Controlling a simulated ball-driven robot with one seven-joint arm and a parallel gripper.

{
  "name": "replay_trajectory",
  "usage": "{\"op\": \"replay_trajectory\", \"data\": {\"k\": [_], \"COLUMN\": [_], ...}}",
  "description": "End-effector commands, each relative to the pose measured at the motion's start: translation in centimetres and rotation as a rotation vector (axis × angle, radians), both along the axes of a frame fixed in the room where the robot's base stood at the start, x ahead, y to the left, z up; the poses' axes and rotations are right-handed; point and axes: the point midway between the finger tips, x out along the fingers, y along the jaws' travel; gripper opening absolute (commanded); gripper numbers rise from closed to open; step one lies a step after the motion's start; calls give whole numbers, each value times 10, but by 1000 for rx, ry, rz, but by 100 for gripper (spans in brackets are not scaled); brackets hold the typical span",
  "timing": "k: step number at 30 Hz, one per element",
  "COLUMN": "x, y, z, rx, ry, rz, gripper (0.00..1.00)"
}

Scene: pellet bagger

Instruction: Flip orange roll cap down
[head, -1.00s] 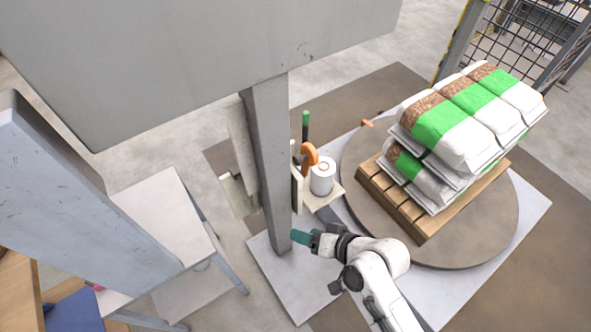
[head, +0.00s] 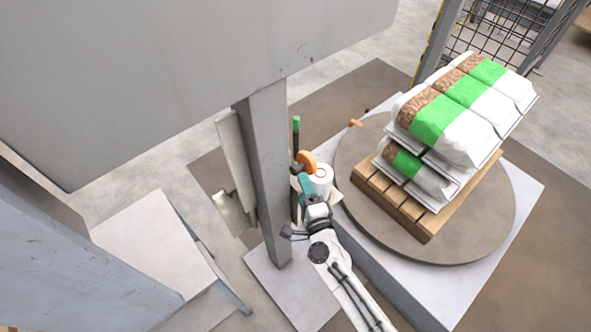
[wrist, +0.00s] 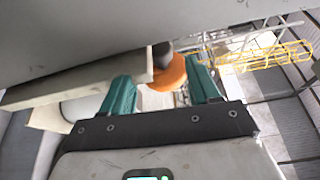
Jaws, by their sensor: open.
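The orange roll cap (head: 306,160) is a disc standing tilted on a dark arm beside the grey post, above the white film roll (head: 324,176). In the wrist view the cap (wrist: 171,74) shows beyond my fingers and between them, partly covered by a plate edge. My gripper (head: 305,186) has teal fingers and is just below the cap, in front of the roll's lower left. Contact with the cap cannot be made out. The roll's lower part is hidden in the head view.
The grey post (head: 268,170) stands close left of my gripper. A large grey panel (head: 190,70) overhangs it. A round turntable (head: 350,205) with a wooden pallet (head: 395,203) and stacked bags (head: 452,118) is at right. A green-tipped rod (head: 296,125) stands behind the cap.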

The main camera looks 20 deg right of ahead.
Motion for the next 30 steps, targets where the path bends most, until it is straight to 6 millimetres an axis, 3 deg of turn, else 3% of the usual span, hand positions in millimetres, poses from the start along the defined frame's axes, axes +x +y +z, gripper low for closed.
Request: {"op": "replay_trajectory", "data": {"k": [6, 12, 25, 30], "x": [42, 65, 72, 72], "y": [-3, -5, -5, -5], "z": [-3, -3, -2, -2], "rx": [-1, -2, -3, -3], "ry": [-2, -1, 0, 0], "rz": [0, 1, 1, 2], "gripper": [61, 61, 60, 44]}}
